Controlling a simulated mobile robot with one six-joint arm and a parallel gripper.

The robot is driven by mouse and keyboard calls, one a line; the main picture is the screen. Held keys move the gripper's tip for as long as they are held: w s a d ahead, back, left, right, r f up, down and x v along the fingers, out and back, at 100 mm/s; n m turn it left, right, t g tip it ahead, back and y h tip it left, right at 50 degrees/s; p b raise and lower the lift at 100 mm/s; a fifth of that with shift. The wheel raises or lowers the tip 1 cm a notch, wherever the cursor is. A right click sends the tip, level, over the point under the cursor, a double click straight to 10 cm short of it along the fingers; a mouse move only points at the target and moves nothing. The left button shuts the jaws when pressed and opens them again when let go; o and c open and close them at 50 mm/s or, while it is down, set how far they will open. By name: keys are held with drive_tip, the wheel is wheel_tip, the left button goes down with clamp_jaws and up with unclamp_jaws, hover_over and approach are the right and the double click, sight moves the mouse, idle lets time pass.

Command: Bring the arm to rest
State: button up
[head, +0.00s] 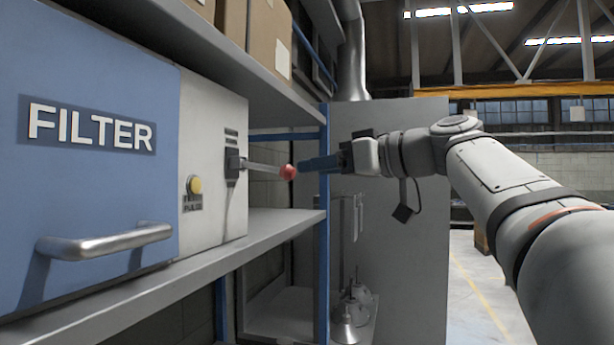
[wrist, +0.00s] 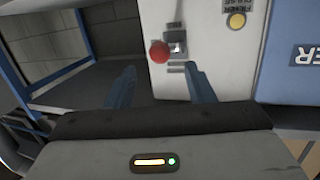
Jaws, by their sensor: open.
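My gripper (head: 306,165) is at the end of my arm, which reaches in from the right in the head view. Its two blue fingers are spread and empty in the wrist view (wrist: 161,72). A lever with a red ball knob (head: 288,172) sticks out from the pale cabinet front, roughly level. In the wrist view the red knob (wrist: 159,52) shows just beyond the gap between the fingertips. The fingers are not closed on it. In the head view the tips lie close beside the knob; I cannot tell whether they touch it.
The blue FILTER door (head: 100,225) with a metal handle (head: 105,242) and a yellow button (head: 194,185) are to the left. Blue shelf posts (head: 322,240) and a grey panel (head: 412,240) stand behind my gripper. Cardboard boxes (head: 268,35) sit above. Floor (head: 480,290) shows at the right.

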drive_tip(key=shift+s+d, duration=0.1)
drive_tip(key=shift+d, duration=0.05)
idle(0.4)
drive_tip(key=s+d+f+m+g+h, duration=0.1)
drive_tip(key=s+f+m+h, duration=0.15)
drive_tip(key=f, duration=0.85)
drive_tip(key=s+f+m+g+h, duration=0.15)
drive_tip(key=f+m+h, duration=0.25)
drive_tip(key=f, duration=0.7)
drive_tip(key=s+d+f+m+g+h, duration=0.1)
drive_tip(key=s+d+f+h, duration=0.1)
drive_tip(key=s+f, duration=0.3)
drive_tip(key=s+d+f+m+g+h, duration=0.1)
drive_tip(key=s+d+f+h, duration=0.2)
drive_tip(key=f, duration=1)
drive_tip(key=s+d+f+m+g+h, duration=0.1)
drive_tip(key=s+d+f+m+h, duration=0.1)
drive_tip(key=s+f, duration=0.7)
drive_tip(key=shift+d+g, duration=0.35)
drive_tip(key=shift+s, duration=0.1)
drive_tip(key=shift+c, duration=0.3)
